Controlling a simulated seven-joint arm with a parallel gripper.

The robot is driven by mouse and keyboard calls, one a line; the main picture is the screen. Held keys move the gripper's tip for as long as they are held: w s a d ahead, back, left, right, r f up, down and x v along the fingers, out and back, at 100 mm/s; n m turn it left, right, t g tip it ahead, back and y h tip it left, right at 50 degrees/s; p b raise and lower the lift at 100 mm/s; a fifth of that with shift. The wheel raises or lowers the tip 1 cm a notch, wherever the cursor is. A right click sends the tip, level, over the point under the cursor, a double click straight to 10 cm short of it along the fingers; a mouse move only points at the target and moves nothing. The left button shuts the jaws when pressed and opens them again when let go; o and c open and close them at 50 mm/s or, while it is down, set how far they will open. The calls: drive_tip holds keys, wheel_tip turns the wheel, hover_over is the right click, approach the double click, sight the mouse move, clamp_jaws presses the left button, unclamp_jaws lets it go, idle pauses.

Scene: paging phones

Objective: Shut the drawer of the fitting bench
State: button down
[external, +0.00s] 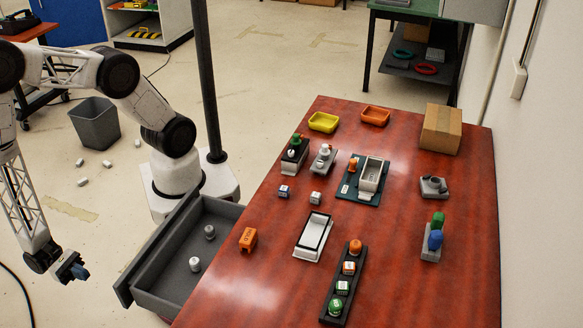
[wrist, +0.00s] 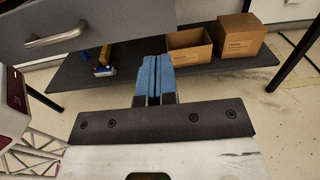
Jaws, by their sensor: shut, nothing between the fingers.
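The fitting bench (external: 390,240) has a red-brown top. Its grey drawer (external: 153,246) stands pulled out on the bench's left side, with two small pale pieces inside, one (external: 209,232) farther back and one (external: 195,264) nearer. In the wrist view the drawer's grey front (wrist: 125,18) and its metal bar handle (wrist: 57,36) fill the upper left. My gripper (external: 76,270) is low at the left, outside the drawer front and apart from it. Its blue fingers (wrist: 153,78) are closed together and empty, below and right of the handle in the wrist view.
A dark lower shelf (wrist: 225,74) holds an open cardboard box (wrist: 190,55) and a closed one (wrist: 240,35). On the bench stand trays, phone parts and a cardboard box (external: 441,128). A grey bin (external: 96,124) and small white pieces are on the floor.

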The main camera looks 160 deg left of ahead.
approach(145, 300)
drive_tip(key=shift+s+d+f, duration=0.2)
drive_tip(key=shift+s+f, duration=0.4)
drive_tip(key=shift+f, duration=0.15)
drive_tip(key=shift+w+a, duration=0.1)
drive_tip(key=shift+a, duration=0.05)
idle(0.6)
drive_tip(key=x, duration=2.4)
drive_tip(key=shift+f, duration=0.1)
drive_tip(key=shift+w+a, duration=0.15)
drive_tip(key=shift+w, duration=0.05)
drive_tip(key=shift+w, duration=0.15)
drive_tip(key=shift+v, duration=7.4)
drive_tip(key=shift+a, duration=0.15)
